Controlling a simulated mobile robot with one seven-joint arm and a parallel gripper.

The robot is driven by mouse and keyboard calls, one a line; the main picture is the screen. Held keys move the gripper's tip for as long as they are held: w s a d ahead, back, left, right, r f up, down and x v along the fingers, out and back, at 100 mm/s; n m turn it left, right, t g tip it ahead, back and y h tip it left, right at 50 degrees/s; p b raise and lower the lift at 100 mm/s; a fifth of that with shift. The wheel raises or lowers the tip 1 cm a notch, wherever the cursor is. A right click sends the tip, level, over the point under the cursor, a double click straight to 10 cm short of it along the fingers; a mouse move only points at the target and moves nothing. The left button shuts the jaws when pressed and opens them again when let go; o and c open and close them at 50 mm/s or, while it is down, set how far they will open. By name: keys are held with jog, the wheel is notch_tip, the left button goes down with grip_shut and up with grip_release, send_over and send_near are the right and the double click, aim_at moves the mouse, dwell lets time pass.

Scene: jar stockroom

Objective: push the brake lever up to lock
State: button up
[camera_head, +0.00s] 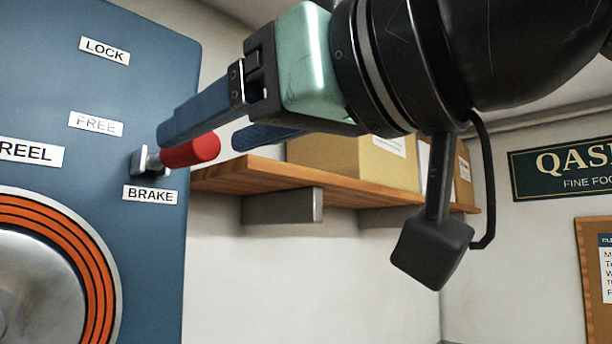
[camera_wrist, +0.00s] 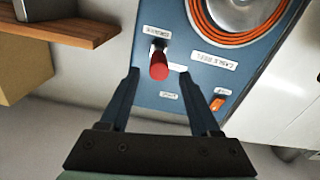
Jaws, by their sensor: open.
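The brake lever has a red grip (camera_head: 190,151) on a grey metal stem and sticks out from the blue panel (camera_head: 150,60). It sits between the FREE label (camera_head: 96,123) and the BRAKE label (camera_head: 150,195), below the LOCK label (camera_head: 105,50). My gripper (camera_head: 200,139) is open and empty, its blue fingers pointing at the panel. In the wrist view the red grip (camera_wrist: 158,66) shows between the spread fingertips of my gripper (camera_wrist: 165,76), nearer the left one. In the head view the near finger passes just above the grip; whether they touch cannot be told.
A cable reel (camera_head: 50,270) with orange cable is on the panel below left of the lever. A wooden shelf (camera_head: 245,174) with cardboard boxes (camera_head: 350,160) is on the wall to the right, behind my gripper. An orange switch (camera_wrist: 217,103) shows in the wrist view.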

aim_at(169, 157)
jog(key=p+x, duration=0.4)
jog(key=x, duration=0.4)
jog(key=shift+w+a+r, duration=0.1)
jog(key=shift+w+r, duration=0.05)
jog(key=shift+w, duration=0.15)
jog(key=shift+w+a+f, duration=0.2)
jog(key=shift+w+a, duration=0.25)
jog(key=shift+a, duration=0.15)
jog(key=shift+c, duration=0.2)
grip_shut()
